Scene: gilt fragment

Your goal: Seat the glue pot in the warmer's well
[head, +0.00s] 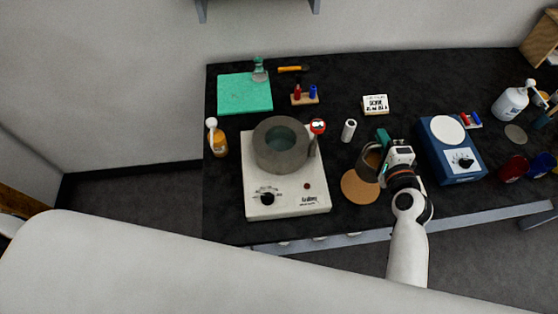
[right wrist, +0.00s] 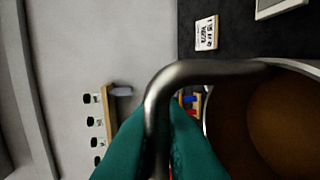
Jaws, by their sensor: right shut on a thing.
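The glue pot (head: 365,167) is a metal pot with brown glue inside, at the right of the warmer in the head view. My right gripper (head: 383,140) has teal fingers shut on the pot's handle. In the right wrist view the fingers close around the bent metal handle (right wrist: 205,70), and the pot's brown inside (right wrist: 285,120) shows at the right. The warmer (head: 287,200) is a white box with a dial; its grey round well (head: 268,158) is open and empty. I cannot tell whether the pot is lifted. My left gripper is not in view.
A cork mat (head: 358,190) lies just in front of the pot. A red-topped item (head: 317,127) stands at the well's right edge, and a white cylinder (head: 349,130) stands between warmer and pot. A blue device (head: 450,155) is right of my gripper. A green mat (head: 243,95) lies behind.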

